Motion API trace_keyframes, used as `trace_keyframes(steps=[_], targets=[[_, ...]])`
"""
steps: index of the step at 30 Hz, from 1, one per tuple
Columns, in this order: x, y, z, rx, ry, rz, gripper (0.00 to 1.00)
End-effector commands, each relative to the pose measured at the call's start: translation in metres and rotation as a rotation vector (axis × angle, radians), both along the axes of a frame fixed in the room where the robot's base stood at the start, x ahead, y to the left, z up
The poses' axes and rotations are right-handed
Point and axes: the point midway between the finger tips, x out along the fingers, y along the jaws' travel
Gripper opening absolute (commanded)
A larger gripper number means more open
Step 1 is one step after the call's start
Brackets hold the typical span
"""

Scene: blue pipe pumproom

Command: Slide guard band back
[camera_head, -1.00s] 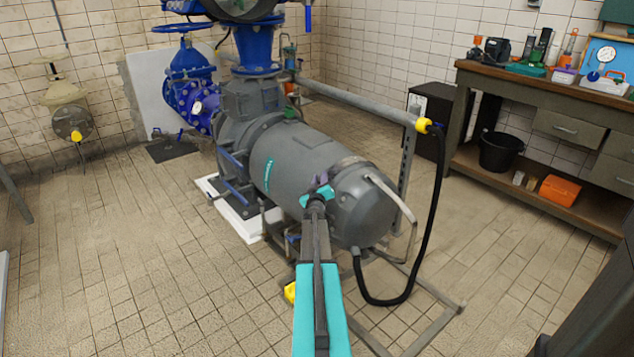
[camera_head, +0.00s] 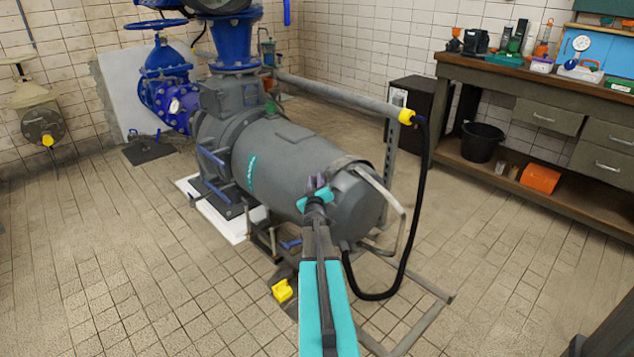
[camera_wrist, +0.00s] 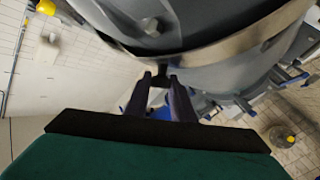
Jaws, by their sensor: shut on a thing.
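The guard band (camera_head: 348,162) is a thin metal strip around the grey motor (camera_head: 290,160), near its rounded right end. In the wrist view the band (camera_wrist: 225,47) runs as a bright curved strip across the top, with a small dark lug below its edge. My gripper (camera_head: 318,187) is at the near side of the band. In the wrist view its two dark fingers (camera_wrist: 165,82) are close together on the lug, shut on the band. The band's far side and underside are hidden.
A handrail (camera_head: 345,97) with a yellow end and a black hose (camera_head: 411,220) stand right of the motor. A floor frame (camera_head: 425,320) lies below. A yellow block (camera_head: 282,291) is on the floor. A workbench (camera_head: 540,80) stands at the right.

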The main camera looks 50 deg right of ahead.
Motion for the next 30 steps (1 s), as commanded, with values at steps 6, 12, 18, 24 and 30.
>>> trace_keyframes(steps=[6, 12, 18, 24, 30], targets=[[0.0002, 0.0061, -0.007, 0.011, 0.008, 0.005, 0.0], [0.001, 0.0067, -0.0058, 0.01, 0.007, 0.006, 0.41], [0.0026, 0.0068, -0.0037, 0.006, 0.005, 0.007, 0.41], [0.0016, 0.0077, -0.0025, 0.004, 0.003, 0.006, 0.41], [-0.0041, 0.0151, -0.0017, 0.004, 0.003, 0.006, 0.41]])
